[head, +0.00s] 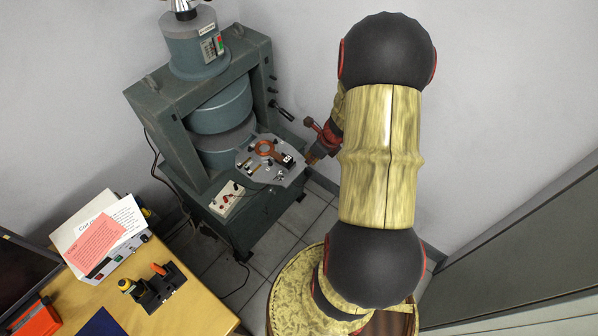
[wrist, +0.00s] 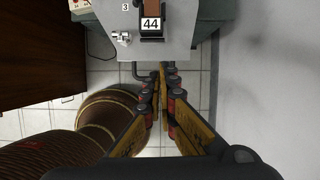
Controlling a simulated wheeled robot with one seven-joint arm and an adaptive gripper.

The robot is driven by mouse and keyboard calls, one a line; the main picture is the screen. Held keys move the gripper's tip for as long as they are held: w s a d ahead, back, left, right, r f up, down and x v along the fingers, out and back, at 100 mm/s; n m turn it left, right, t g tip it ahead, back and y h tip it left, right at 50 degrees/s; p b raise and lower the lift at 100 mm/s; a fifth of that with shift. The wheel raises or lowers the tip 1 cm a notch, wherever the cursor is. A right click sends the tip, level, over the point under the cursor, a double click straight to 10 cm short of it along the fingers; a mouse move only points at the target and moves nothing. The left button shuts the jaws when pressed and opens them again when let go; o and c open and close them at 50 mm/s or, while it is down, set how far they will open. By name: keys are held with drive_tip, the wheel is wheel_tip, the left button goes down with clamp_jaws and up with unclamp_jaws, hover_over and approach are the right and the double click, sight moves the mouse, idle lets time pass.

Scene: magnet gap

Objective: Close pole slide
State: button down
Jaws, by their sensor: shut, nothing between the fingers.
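The pole slide, a grey plate (head: 270,172), sticks out from the front of the green magnet frame (head: 222,112). It carries a copper-coloured ring (head: 265,148) and small fittings. In the wrist view the plate (wrist: 178,48) fills the top middle, with a "44" label (wrist: 151,24). A dark bar handle (wrist: 138,72) shows at its near edge. My gripper (wrist: 162,68) is shut and empty, its fingertips at this bar; I cannot tell whether they touch it. In the head view my gripper (head: 312,157) is just right of the plate's outer edge, partly hidden by my arm.
A wooden table (head: 185,300) at lower left holds a grey box with papers (head: 100,238) and a black tool holder (head: 158,287). A white panel with red leads (head: 227,198) sits below the plate. A wall is close on the right; tiled floor (head: 295,222) lies in front.

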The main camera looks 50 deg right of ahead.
sight(299, 171)
drive_tip(key=b+x, duration=0.4)
drive_tip(key=x, duration=0.6)
idle(0.3)
